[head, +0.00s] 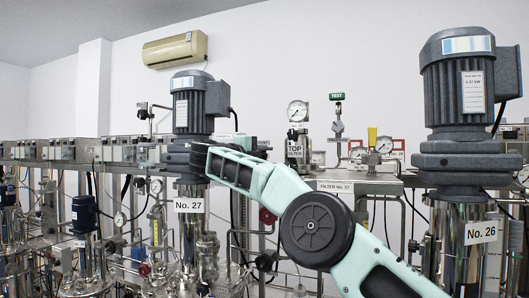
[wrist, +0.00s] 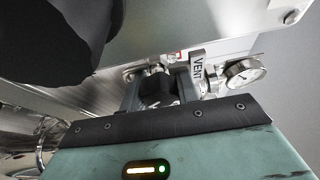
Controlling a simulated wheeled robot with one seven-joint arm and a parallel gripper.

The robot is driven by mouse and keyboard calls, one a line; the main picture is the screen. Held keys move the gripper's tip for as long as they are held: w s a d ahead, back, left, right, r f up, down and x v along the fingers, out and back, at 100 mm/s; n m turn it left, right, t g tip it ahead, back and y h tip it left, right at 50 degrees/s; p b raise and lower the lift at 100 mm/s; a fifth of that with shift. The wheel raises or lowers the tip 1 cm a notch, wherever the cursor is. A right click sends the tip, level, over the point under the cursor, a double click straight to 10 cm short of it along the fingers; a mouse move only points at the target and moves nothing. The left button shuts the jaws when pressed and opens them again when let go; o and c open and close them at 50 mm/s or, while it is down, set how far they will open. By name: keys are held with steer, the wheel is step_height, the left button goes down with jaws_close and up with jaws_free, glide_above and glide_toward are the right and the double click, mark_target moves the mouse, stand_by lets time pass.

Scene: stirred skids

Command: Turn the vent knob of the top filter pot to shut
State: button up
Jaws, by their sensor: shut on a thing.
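The vent knob (wrist: 156,93) is a small dark knob in the wrist view, just beyond the edge of my gripper's palm. A "VENT" tag (wrist: 197,72) stands right beside it. My gripper (wrist: 160,86) is shut on the knob, with one grey finger on each side. How far the knob is turned cannot be told, as the fingers and palm hide part of it. In the head view a "TOP FILTER" label (head: 298,151) hangs below a gauge. My arm reaches in from the lower right, and its teal hand (head: 230,167) is left of that label. The knob is not visible there.
A round gauge (wrist: 246,73) sits right of the knob, below a metal panel (wrist: 215,25). A large dark body fills the upper left. In the head view, motors No. 27 (head: 193,105) and No. 26 (head: 468,85) flank my arm, with pipes and gauges between.

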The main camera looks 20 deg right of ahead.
steer(key=m, duration=0.1)
steer(key=m+y, duration=0.1)
steer(key=m, duration=0.1)
steer(key=shift+f+y, duration=0.2)
steer(key=shift+y, duration=0.1)
steer(key=shift+a+f+m+y, duration=0.1)
steer(key=shift+f+m+y, duration=0.1)
steer(key=shift+m+y, duration=0.9)
steer(key=shift+m+h, duration=0.3)
steer(key=shift+m, duration=0.2)
steer(key=o, duration=1)
steer(key=shift+r, duration=0.1)
steer(key=shift+p+v, duration=1.1)
steer(key=shift+v, duration=7.55)
